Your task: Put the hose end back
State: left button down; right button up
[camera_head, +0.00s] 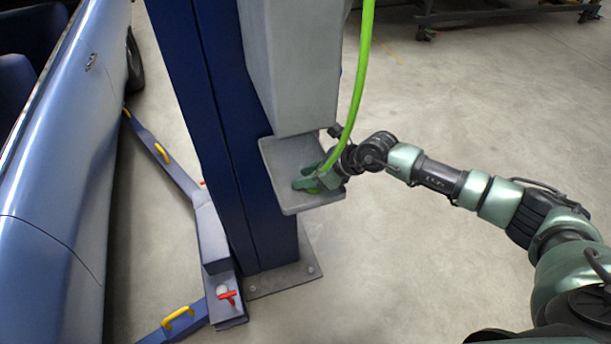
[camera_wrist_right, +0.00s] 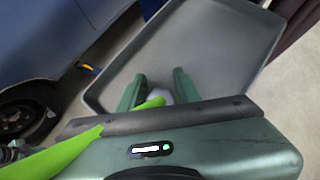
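The bright green hose (camera_head: 358,90) hangs from above and curves down to my right gripper (camera_head: 306,180). In the right wrist view the hose (camera_wrist_right: 70,152) crosses in front of the palm to a pale hose end (camera_wrist_right: 160,93) between the fingers. The fingers are over the grey tray (camera_head: 293,203), which is fixed to the blue column under a grey box. The tray also shows in the wrist view (camera_wrist_right: 215,45). Whether the fingertips touch the tray is unclear. My left gripper is not in view.
A blue car (camera_head: 60,170) is at the left, with lift arms (camera_head: 208,240) low on the floor.

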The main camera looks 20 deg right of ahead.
jog(key=shift+o, duration=0.9)
jog(key=shift+r, duration=0.25)
jog(key=shift+s+d+r, duration=0.15)
jog(key=shift+d, duration=0.1)
jog(key=b+v, duration=0.2)
jog(key=v, duration=0.9)
jog(key=shift+b, duration=0.3)
jog(key=shift+r, duration=0.1)
